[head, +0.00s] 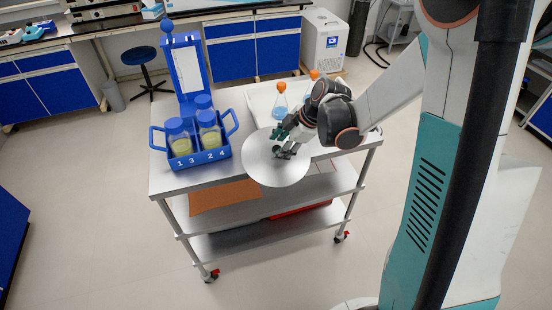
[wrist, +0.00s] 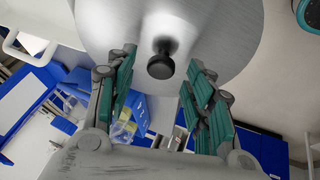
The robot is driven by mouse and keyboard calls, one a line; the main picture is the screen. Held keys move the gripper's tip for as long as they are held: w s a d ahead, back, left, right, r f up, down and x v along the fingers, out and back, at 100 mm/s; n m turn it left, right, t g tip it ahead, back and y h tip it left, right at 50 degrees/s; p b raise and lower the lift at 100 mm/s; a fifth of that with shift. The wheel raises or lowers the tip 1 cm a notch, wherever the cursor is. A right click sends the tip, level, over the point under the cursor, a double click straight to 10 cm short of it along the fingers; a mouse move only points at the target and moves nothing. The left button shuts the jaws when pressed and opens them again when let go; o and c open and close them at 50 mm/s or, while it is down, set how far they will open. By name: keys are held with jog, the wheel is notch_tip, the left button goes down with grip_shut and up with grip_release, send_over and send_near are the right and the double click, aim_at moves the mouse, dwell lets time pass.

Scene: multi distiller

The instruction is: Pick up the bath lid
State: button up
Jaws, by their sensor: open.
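The bath lid is a round, shiny metal disc (head: 268,168) with a dark knob, at the front of the cart. In the wrist view the lid (wrist: 225,30) fills the top and its black knob (wrist: 161,66) faces me. My gripper (head: 286,143) is over the lid, close to the knob. In the wrist view my gripper (wrist: 161,58) is open, its teal-padded fingers on either side of the knob with gaps on both sides. What holds the lid up is hidden beneath it.
The metal cart (head: 185,184) carries a blue rack (head: 193,165) of capped bottles left of the lid. A white tray (head: 262,97) with orange-capped flasks (head: 281,100) stands behind it, near my arm. A blue stand (head: 181,62) rises behind the rack. Floor is clear in front.

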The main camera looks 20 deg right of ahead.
jog(key=shift+w+a+f, duration=0.15)
jog(key=shift+a+f, duration=0.1)
jog(key=shift+f, duration=0.25)
grip_shut()
jog(key=shift+r, duration=0.15)
